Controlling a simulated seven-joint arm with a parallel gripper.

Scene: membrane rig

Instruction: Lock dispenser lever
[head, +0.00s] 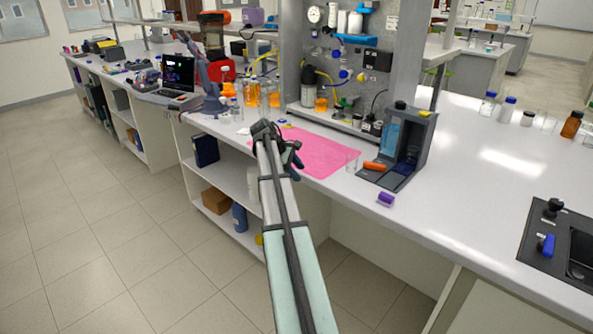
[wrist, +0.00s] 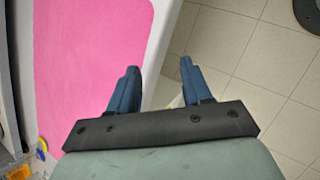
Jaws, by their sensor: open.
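A dark grey dispenser (head: 412,148) with a light-blue panel stands upright on the white bench, right of the pink mat, in the head view. An orange elongated part (head: 374,166), which looks like its lever, lies low at its left front; I cannot tell whether it is locked. My gripper (head: 296,165) is at the mat's front edge, left of and apart from the dispenser. In the wrist view my gripper (wrist: 158,69) has its two blue fingers apart with nothing between them, over the bench edge and the floor. The dispenser is not in the wrist view.
The pink mat (head: 325,146) lies on the bench (head: 470,185). A clear beaker (head: 352,164) stands between mat and dispenser, and a small purple block (head: 386,200) lies in front. A pegboard rig (head: 345,70) with bottles rises behind. A black sink unit (head: 562,250) is at right.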

